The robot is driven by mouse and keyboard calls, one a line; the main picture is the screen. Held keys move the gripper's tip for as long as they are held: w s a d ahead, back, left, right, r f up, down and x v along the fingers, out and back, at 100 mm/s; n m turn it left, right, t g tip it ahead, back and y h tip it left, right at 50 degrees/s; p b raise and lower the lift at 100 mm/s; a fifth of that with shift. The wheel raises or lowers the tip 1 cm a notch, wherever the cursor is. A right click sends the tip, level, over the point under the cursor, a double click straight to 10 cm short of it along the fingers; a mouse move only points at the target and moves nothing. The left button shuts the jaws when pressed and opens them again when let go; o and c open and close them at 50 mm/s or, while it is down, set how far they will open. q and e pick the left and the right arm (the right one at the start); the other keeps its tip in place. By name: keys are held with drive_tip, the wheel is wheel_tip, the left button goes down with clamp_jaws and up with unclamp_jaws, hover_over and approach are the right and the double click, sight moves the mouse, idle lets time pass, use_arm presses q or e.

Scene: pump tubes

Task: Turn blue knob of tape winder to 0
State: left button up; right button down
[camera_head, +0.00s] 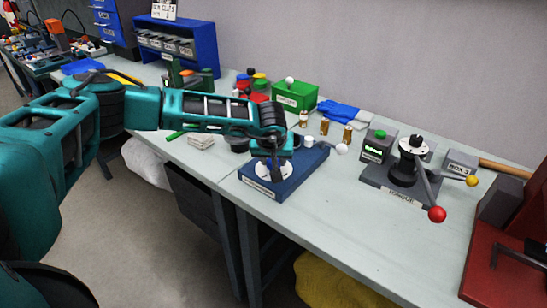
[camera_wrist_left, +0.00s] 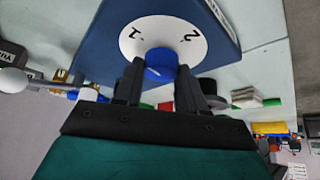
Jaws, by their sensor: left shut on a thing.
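The tape winder is a blue box (camera_head: 300,172) on the bench, with a white round dial (camera_head: 262,172) on top. In the left wrist view the dial (camera_wrist_left: 165,22) shows the numbers 1 and 2, and the blue knob (camera_wrist_left: 160,63) sits at its middle. A small white mark on the knob is too blurred to read. My left gripper (camera_head: 273,168) comes down over the dial. In the wrist view its two dark fingers (camera_wrist_left: 162,75) are shut on the knob, one on each side. The 0 is not visible. My right gripper is not in view.
A white ball handle (camera_head: 341,149) sticks out right of the winder. A torque device with a red ball lever (camera_head: 437,214) stands further right. A green bin (camera_head: 296,95), blue gloves (camera_head: 340,110) and small brass parts (camera_head: 347,132) are behind.

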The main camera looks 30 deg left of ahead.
use_arm(q)
drive_tip(key=shift+d+n, duration=0.1)
drive_tip(key=shift+n, duration=0.3)
drive_tip(key=shift+n+g+y+b, duration=0.3)
drive_tip(key=shift+n+g+y, duration=0.3)
drive_tip(key=shift+n, duration=0.7)
drive_tip(key=shift+w+d+n+g+y, duration=0.15)
drive_tip(key=shift+n+g+y, duration=0.2)
drive_tip(key=shift+n, duration=0.55)
drive_tip(key=shift+n+g+y, duration=0.25)
drive_tip(key=shift+n, duration=0.65)
drive_tip(key=shift+b, duration=0.3)
drive_tip(key=shift+w+f+n+g+b, duration=0.1)
drive_tip(key=shift+n+g+b, duration=0.2)
drive_tip(key=shift+n+g, duration=0.5)
drive_tip(key=shift+n+y, duration=0.3)
drive_tip(key=shift+n, duration=0.6)
